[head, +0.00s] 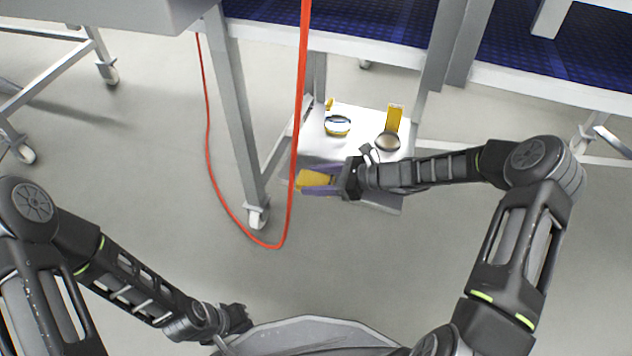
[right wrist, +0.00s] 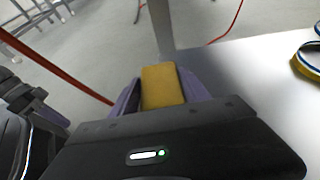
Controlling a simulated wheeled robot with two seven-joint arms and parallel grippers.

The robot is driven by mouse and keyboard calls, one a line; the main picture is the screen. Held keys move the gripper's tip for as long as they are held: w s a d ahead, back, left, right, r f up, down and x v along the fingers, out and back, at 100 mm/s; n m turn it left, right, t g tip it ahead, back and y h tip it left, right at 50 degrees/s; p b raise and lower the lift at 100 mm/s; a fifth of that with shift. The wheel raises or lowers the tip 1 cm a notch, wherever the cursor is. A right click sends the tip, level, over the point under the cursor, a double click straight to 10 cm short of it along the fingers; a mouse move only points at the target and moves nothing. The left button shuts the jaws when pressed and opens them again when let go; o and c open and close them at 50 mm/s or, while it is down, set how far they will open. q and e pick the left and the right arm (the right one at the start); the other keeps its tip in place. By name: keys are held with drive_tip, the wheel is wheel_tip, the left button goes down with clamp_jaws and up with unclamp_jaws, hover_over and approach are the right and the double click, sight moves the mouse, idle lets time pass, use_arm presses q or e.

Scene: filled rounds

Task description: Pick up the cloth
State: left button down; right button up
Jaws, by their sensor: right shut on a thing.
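My right gripper (head: 320,180) is shut on a yellow, block-like piece that I take to be the folded cloth (head: 312,179). The cloth sits between the two purple fingers, at the front left edge of the small white table. In the right wrist view the cloth (right wrist: 162,86) stands out past the fingertips, with a finger on each side. I cannot tell if it still touches the tabletop. My left gripper (head: 238,319) is low in the head view, far from the table; its fingers are too dark to read.
The small table (head: 352,113) holds a round blue, white and yellow item (head: 337,126), a round brown-topped item (head: 388,141) and an upright yellow piece (head: 395,117). A red cable (head: 299,110) hangs left of the right gripper. A wheeled bench leg (head: 237,110) stands beside it.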

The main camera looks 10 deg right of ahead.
sight(318, 180)
drive_tip(key=c, duration=0.3)
drive_tip(key=shift+r, duration=0.15)
wheel_tip(318, 180, up, 3)
drive_tip(key=shift+r+p, duration=0.1)
drive_tip(key=shift+p, duration=1.15)
drive_tip(key=shift+s+d+r, duration=0.1)
drive_tip(key=shift+d+r, duration=0.1)
drive_tip(key=shift+d, duration=0.05)
drive_tip(key=s+d+p, duration=0.1)
drive_tip(key=s+d, duration=0.1)
drive_tip(key=d, duration=0.2)
drive_tip(key=s+d+p, duration=0.2)
drive_tip(key=s+d, duration=0.1)
drive_tip(key=d, duration=0.2)
drive_tip(key=s+d+p, duration=0.2)
drive_tip(key=d, duration=0.3)
drive_tip(key=shift+s+d+f, duration=0.1)
drive_tip(key=shift+s+f, duration=0.05)
drive_tip(key=shift+s, duration=0.25)
drive_tip(key=shift+s+d, duration=0.35)
drive_tip(key=shift+d, duration=0.2)
